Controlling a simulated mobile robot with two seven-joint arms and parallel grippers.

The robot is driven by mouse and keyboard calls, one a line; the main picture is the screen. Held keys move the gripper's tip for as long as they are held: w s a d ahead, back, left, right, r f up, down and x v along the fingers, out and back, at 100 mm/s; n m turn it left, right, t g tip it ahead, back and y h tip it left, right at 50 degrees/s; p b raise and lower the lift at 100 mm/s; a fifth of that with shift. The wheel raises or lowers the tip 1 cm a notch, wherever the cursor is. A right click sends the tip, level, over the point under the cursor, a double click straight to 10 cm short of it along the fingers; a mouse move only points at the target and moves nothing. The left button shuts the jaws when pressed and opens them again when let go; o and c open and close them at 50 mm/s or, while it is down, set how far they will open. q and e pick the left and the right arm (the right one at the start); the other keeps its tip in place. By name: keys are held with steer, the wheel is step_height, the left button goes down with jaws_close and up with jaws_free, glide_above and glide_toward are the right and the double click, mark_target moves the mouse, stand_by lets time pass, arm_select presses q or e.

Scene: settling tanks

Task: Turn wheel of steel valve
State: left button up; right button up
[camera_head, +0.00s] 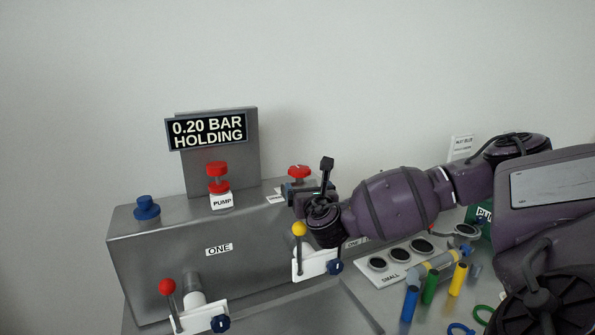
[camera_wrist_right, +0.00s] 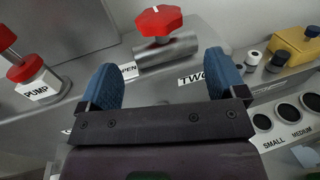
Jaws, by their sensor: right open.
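The steel valve (camera_wrist_right: 168,50) is a horizontal steel cylinder with a red lobed wheel (camera_wrist_right: 158,20) on top, clear in the right wrist view. In the head view its red wheel (camera_head: 298,171) shows just above my right gripper (camera_head: 297,189), which hides most of the valve body. My right gripper, with blue finger pads, also shows in the right wrist view (camera_wrist_right: 165,80). It is open, with nothing between the fingers. The valve lies ahead of the gap between the fingertips, and the wheel appears apart from them. My left gripper is not in view.
The valve sits on a grey tank housing (camera_head: 215,255). To its left are a red-knobbed pump (camera_head: 218,178), a blue knob (camera_head: 146,208) and a display reading 0.20 BAR HOLDING (camera_head: 207,131). Ball-ended levers (camera_head: 299,229) stand in front. A sizing plate (camera_head: 399,256) and coloured cylinders (camera_head: 429,287) lie right.

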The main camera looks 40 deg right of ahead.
mark_target(299, 173)
arm_select(q)
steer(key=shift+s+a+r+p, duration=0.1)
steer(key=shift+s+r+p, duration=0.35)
steer(key=shift+p, duration=0.5)
arm_select(e)
steer(key=x, duration=1)
steer(key=shift+w+d, duration=0.15)
steer(key=shift+w, duration=0.05)
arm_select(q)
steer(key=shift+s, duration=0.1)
arm_select(e)
steer(key=c, duration=0.9)
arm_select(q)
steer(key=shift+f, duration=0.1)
